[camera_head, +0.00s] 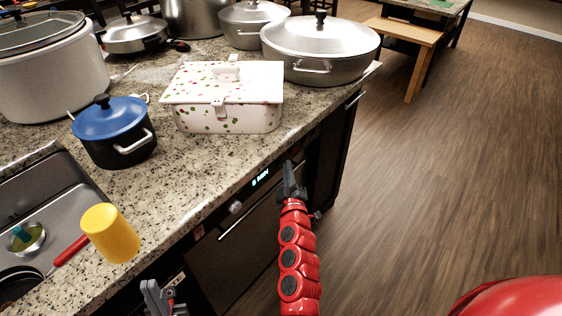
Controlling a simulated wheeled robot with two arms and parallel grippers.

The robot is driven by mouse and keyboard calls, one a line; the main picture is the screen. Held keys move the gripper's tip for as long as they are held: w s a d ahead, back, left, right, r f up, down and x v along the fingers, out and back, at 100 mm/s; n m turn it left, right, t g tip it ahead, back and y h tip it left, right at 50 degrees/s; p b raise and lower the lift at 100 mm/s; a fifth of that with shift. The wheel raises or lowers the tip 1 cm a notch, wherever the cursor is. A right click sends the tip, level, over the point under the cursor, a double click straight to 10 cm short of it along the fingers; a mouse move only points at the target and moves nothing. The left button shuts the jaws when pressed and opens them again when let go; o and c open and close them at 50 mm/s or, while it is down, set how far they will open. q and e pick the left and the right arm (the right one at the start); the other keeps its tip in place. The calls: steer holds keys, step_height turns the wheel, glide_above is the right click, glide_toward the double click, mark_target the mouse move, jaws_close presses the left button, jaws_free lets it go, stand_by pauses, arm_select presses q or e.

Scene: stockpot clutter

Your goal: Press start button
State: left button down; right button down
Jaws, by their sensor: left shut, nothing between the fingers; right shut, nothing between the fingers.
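A dark built-in appliance (240,255) sits under the counter, with a front panel that carries a lit display (261,177), a round knob (236,207) and a light handle bar (248,212) below. I cannot make out a separate start button. My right gripper (289,168), on the red arm, is shut and empty. It is in front of the panel's right part, just right of the display, and hides some of it. I cannot tell whether it touches. My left gripper (160,290) is shut and empty at the bottom edge, left of the appliance.
The granite counter (185,175) holds a blue-lidded pot (112,125), a spotted box (225,95), a large grey pot (320,50) and a white cooker (50,75).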

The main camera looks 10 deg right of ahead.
steer(key=shift+w+a+p, duration=0.25)
steer(key=shift+w+p, duration=0.05)
stand_by(0.6)
steer(key=shift+s, duration=0.1)
steer(key=shift+s+d, duration=0.45)
steer(key=shift+s, duration=0.1)
steer(key=shift+d+f, duration=0.1)
steer(key=shift+s+d+b, duration=0.25)
steer(key=shift+s+d, duration=0.5)
steer(key=shift+s, duration=0.25)
steer(key=shift+s+d+b, duration=0.25)
steer(key=shift+s+d, duration=0.45)
steer(key=shift+s, duration=0.25)
